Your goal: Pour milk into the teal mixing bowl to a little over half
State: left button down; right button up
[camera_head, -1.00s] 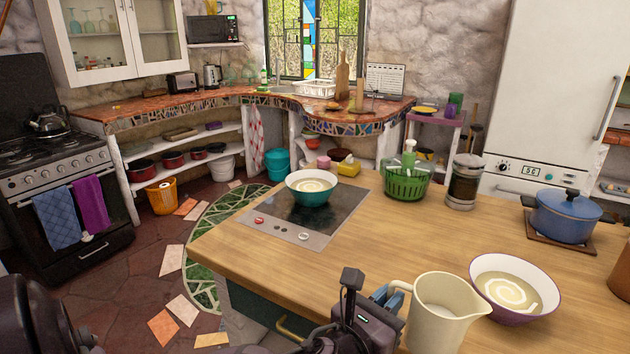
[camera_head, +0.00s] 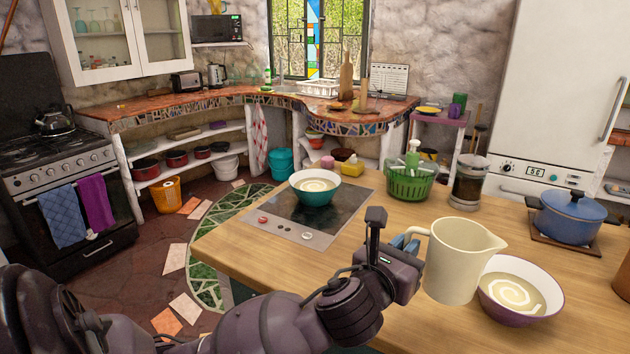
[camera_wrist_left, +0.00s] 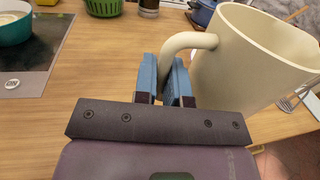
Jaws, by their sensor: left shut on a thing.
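The teal mixing bowl (camera_head: 315,190) sits on the dark cooktop set into the wooden counter, with a pale swirled liquid in it. My left gripper (camera_head: 408,246) is shut on the handle of a cream pitcher (camera_head: 455,262) and holds it upright, just left of a purple bowl. In the left wrist view the blue fingers (camera_wrist_left: 165,78) close around the handle of the pitcher (camera_wrist_left: 255,60). Whether milk is inside the pitcher cannot be seen now. The teal bowl also shows at the top left of the wrist view (camera_wrist_left: 14,30). My right gripper is not in view.
The purple bowl (camera_head: 544,311) with swirled pale contents stands close to the pitcher. A green basket (camera_head: 409,186), a French press (camera_head: 467,184) and a blue pot (camera_head: 568,219) stand along the back of the counter. The wood between cooktop and pitcher is clear.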

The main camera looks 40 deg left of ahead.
pick_arm(q)
jog(key=w+a+r+n+g+y, duration=0.3)
jog(key=w+a+n+y, duration=0.25)
jog(key=a, duration=0.65)
jog(key=w+a+r+n+g+y, duration=0.35)
jog(key=w+a+y, duration=0.35)
jog(key=a, duration=0.5)
jog(key=s+a+f+n+g+y, duration=0.2)
jog(key=a+f+n+g, duration=0.2)
jog(key=a, duration=0.3)
jog(key=s+a+f+n+g+y, duration=0.2)
jog(key=s+a+f+n+g, duration=0.1)
jog(key=a+g, duration=0.4)
notch_tip(320, 180, down, 2)
jog(key=shift+s+a+n, duration=0.35)
jog(key=shift+a+n, duration=0.25)
jog(key=shift+g, duration=0.25)
